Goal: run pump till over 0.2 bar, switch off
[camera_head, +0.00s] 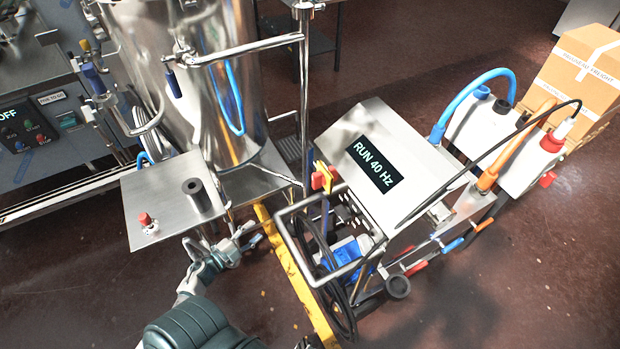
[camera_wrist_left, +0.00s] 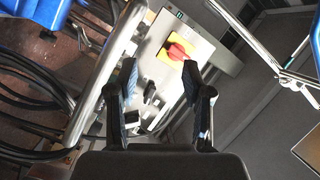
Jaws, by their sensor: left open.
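The pump cart (camera_head: 420,190) stands right of centre in the head view, and its display (camera_head: 376,165) reads "RUN 40 Hz". A red rotary switch on a yellow plate (camera_head: 322,178) is on the cart's left side. The red switch (camera_wrist_left: 178,50) also shows in the left wrist view, beyond the fingertips and towards the right finger. My left gripper (camera_head: 243,246) is open and empty, left of the cart's handle frame and below the switch in the head view. Its fingers (camera_wrist_left: 159,82) show apart in the wrist view, not touching the switch. I see no readable pressure value. My right gripper is not in view.
A steel tank (camera_head: 200,90) stands behind a steel table (camera_head: 160,190) with a red button. The tubular handle frame (camera_head: 320,280) and a yellow floor bar (camera_head: 290,265) are close to my left gripper. Hoses, a white container (camera_head: 510,150) and cardboard boxes (camera_head: 580,70) are right.

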